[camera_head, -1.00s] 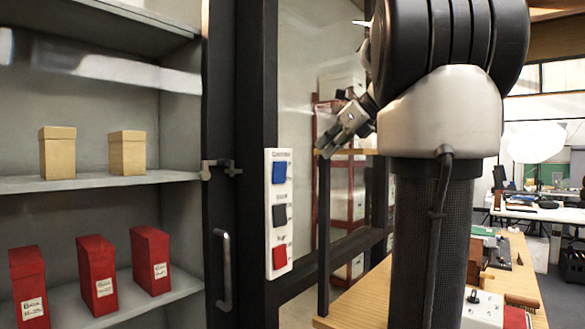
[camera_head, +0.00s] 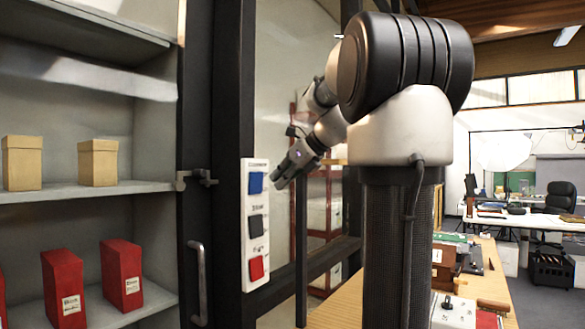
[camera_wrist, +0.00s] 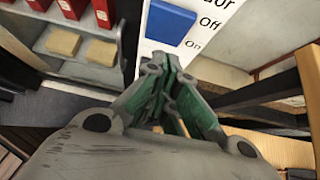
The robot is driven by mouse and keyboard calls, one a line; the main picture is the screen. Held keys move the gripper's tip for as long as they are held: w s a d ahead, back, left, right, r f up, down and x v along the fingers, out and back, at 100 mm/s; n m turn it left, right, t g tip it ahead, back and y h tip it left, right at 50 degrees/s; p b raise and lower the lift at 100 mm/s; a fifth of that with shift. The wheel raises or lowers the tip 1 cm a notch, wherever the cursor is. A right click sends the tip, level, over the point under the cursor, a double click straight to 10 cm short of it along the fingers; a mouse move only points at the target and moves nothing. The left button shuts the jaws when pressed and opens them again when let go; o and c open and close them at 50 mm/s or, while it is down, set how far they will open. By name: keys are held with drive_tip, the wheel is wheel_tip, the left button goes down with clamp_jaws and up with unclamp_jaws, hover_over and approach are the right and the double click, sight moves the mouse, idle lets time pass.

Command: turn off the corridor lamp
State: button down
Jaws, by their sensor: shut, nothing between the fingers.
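A white switch panel (camera_head: 255,224) is fixed to the dark cabinet post. It carries a blue switch (camera_head: 255,183) at the top, a dark grey one (camera_head: 256,227) in the middle and a red one (camera_head: 256,268) at the bottom. In the wrist view the blue switch (camera_wrist: 170,24) stands beside print ending in "dor" above the words "Off" and "On". My gripper (camera_head: 278,182) is shut and empty, just right of the blue switch in the head view. In the wrist view its fingertips (camera_wrist: 165,62) point at the panel just below the blue switch; contact cannot be told.
An open shelf unit at left holds tan boxes (camera_head: 98,162) and red boxes (camera_head: 121,276). A door handle (camera_head: 197,285) and a latch (camera_head: 197,178) stick out left of the panel. A wooden table (camera_head: 340,305) stands at right.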

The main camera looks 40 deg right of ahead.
sight(258, 178)
drive_tip(key=w, duration=0.1)
drive_tip(key=w+a, duration=0.1)
drive_tip(key=w, duration=0.2)
drive_tip(key=shift+a, duration=0.25)
drive_tip(key=shift+r, duration=0.1)
drive_tip(key=shift+w, duration=0.1)
drive_tip(key=shift+w+a+r, duration=0.15)
drive_tip(key=shift+w+r, duration=0.05)
drive_tip(key=shift+w, duration=0.15)
drive_tip(key=shift+r, duration=0.8)
drive_tip(key=shift+s, duration=0.1)
